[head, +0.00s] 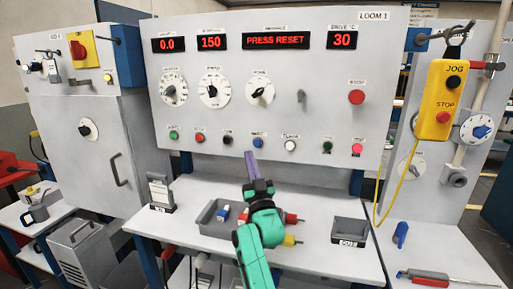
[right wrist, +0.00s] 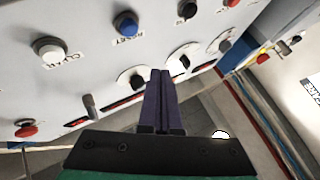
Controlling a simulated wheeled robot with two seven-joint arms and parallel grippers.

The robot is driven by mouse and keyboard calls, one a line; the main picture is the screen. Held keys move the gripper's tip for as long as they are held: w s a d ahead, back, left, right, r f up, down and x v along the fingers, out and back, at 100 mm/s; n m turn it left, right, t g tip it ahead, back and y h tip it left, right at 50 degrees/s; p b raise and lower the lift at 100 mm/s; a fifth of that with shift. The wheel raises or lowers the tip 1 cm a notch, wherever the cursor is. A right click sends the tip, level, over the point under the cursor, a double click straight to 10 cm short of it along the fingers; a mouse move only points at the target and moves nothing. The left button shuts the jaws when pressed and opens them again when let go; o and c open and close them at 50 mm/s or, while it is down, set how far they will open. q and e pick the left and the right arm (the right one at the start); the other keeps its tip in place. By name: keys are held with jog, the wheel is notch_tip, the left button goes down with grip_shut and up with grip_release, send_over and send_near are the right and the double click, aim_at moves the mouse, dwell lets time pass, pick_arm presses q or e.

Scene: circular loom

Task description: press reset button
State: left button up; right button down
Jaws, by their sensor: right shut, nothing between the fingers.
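The reset button is the blue button (head: 257,142) in the lower row of the loom panel (head: 310,100). It shows in the right wrist view as a blue cap (right wrist: 125,25) with a RESET label beside it. My right gripper (head: 250,156) has its purple fingers closed together, empty, pointing up just below and slightly left of the blue button in the head view. In the right wrist view the shut fingers (right wrist: 160,76) appear apart from the button. A red display (head: 275,40) reads PRESS RESET. My left gripper is out of view.
A black button (head: 228,140) and a white button (head: 290,145) flank the blue one. A grey tray (head: 208,222) with small parts lies on the shelf below, partly behind my arm. A yellow JOG/STOP pendant (head: 440,98) hangs at the right.

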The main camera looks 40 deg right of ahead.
aim_at(257, 143)
jog(key=shift+w+d+b, duration=0.35)
jog(key=shift+w+d, duration=0.2)
jog(key=shift+d, duration=0.25)
jog(key=shift+w+d+b, duration=0.4)
jog(key=shift+w+d, duration=0.1)
jog(key=shift+d, duration=0.25)
jog(key=shift+w+d+b, duration=0.35)
jog(key=shift+w+d, duration=0.2)
jog(key=shift+d, duration=0.25)
jog(key=shift+d, duration=0.1)
jog(key=shift+w+d, duration=0.25)
jog(key=shift+w+d+b, duration=0.25)
jog(key=shift+d+b, duration=0.1)
jog(key=shift+b, duration=0.1)
dwell(0.7)
jog(key=shift+r, duration=0.1)
jog(key=shift+s+a+p, duration=0.5)
jog(key=shift+a, duration=0.2)
